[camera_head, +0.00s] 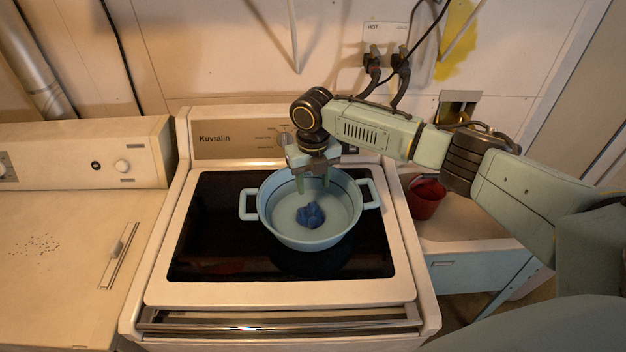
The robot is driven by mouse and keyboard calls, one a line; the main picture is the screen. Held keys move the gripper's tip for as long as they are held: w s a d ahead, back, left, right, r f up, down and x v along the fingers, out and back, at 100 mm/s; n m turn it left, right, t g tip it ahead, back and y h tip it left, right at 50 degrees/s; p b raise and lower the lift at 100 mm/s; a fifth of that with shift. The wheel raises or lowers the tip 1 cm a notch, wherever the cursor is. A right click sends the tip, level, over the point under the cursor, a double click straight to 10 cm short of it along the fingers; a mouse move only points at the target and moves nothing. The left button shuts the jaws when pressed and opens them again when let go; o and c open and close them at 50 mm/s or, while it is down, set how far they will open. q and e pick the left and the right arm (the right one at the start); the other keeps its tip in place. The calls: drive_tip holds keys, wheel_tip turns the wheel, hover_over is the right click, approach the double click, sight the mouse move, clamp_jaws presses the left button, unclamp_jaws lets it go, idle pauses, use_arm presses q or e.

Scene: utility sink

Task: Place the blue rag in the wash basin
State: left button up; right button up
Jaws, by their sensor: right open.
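The blue rag (310,215) lies crumpled on the floor of a light blue, two-handled wash basin (285,228). The basin stands on the dark glass top of a white appliance. My right gripper (313,186) is open and points down over the far part of the basin, behind and above the rag. Nothing shows between its fingers, and it looks apart from the rag. My left gripper is not in view.
The dark glass top (210,225) around the basin is clear. A white machine (70,240) stands to the left. A red bucket (426,198) sits in the sink (470,218) at the right, under my right arm. Hoses and taps (388,62) are on the back wall.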

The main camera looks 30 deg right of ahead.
wheel_tip(320, 180, up, 2)
drive_tip(key=p, duration=0.1)
wheel_tip(320, 180, up, 4)
hover_over(313, 203)
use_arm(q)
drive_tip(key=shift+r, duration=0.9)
use_arm(e)
drive_tip(key=shift+r, duration=0.2)
